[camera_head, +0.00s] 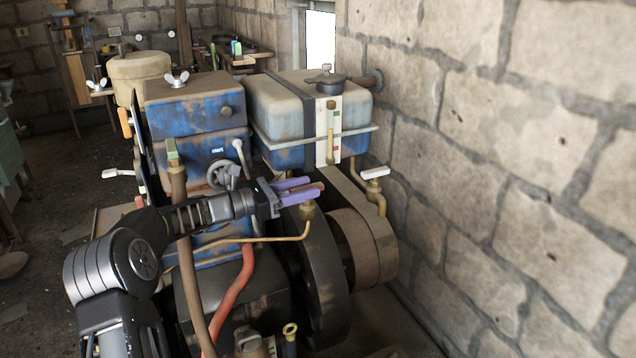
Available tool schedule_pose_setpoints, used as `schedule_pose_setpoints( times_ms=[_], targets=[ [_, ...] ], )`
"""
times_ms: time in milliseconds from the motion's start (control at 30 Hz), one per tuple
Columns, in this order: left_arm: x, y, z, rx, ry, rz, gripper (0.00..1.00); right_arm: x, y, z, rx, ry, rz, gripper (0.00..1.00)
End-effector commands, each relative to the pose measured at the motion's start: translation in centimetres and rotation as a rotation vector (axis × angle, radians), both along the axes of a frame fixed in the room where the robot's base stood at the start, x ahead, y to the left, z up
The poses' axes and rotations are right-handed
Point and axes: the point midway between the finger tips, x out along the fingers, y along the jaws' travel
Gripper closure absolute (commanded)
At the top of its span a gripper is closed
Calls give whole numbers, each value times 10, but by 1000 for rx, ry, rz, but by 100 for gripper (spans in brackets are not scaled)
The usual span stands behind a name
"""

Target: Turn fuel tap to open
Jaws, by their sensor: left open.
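My left gripper (298,190) reaches in from the left across the front of the engine, below the blue fuel tank (282,118). Its two purple fingers are open and point right. What looks like the fuel tap (308,210) is a brass fitting just below the fingertips, with a thin copper pipe running down and left. A reddish-brown handle (308,187) shows between the fingers; whether they touch it I cannot tell. The fingers hide part of the tap. My right gripper is not in view.
A dark flywheel (322,285) and a belt (370,230) lie below the gripper. A red hose (232,295) runs beneath my left arm.

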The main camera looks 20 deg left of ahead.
Motion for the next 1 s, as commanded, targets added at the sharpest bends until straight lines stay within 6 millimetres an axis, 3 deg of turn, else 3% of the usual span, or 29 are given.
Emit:
schedule_pose_setpoints(
  times_ms=[233,600,1000],
  targets=[
    [25,-23,1,-1,1,-1,58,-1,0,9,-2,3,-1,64],
    [30,-26,0,1,-1,1,59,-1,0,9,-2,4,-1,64],
    [30,-26,0,1,-1,1,92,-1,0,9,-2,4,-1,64]
  ],
)
